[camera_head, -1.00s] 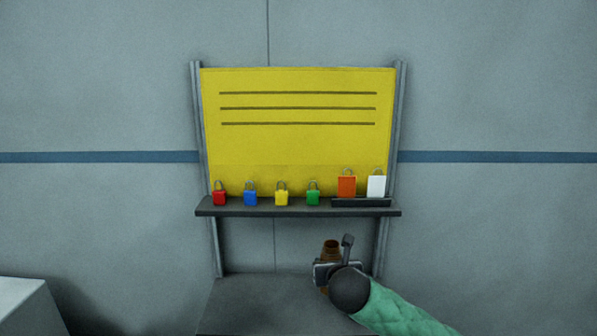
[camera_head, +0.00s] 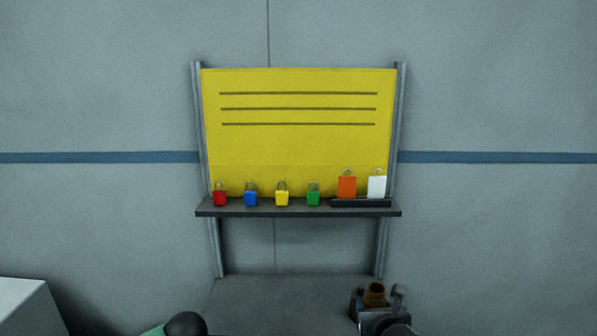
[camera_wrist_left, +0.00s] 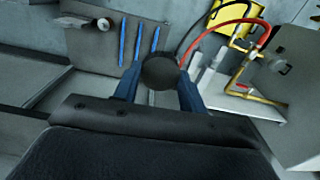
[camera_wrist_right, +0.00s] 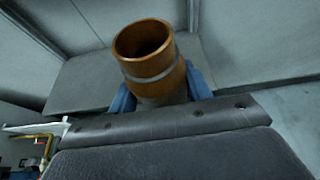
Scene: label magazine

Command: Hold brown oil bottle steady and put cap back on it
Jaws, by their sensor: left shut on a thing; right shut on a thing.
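The brown oil bottle (camera_head: 375,293) is at the lower right of the head view, with its open mouth facing up. My right gripper (camera_head: 377,305) is shut around it. In the right wrist view the bottle (camera_wrist_right: 155,70) stands between blue fingers, tilted in the picture, with a grey band around it. A dark round cap (camera_wrist_left: 160,71) is held between the blue fingers of my left gripper (camera_wrist_left: 158,90) in the left wrist view. The left gripper's fingers are out of the head view; only part of my left arm shows at the bottom. Bottle and cap are apart.
A grey shelf (camera_head: 240,211) carries several coloured padlocks and two tags below a yellow board (camera_head: 298,130). A bare grey surface (camera_head: 280,300) lies below. The left wrist view shows blue sticks (camera_wrist_left: 137,43) and a red hose (camera_wrist_left: 228,27).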

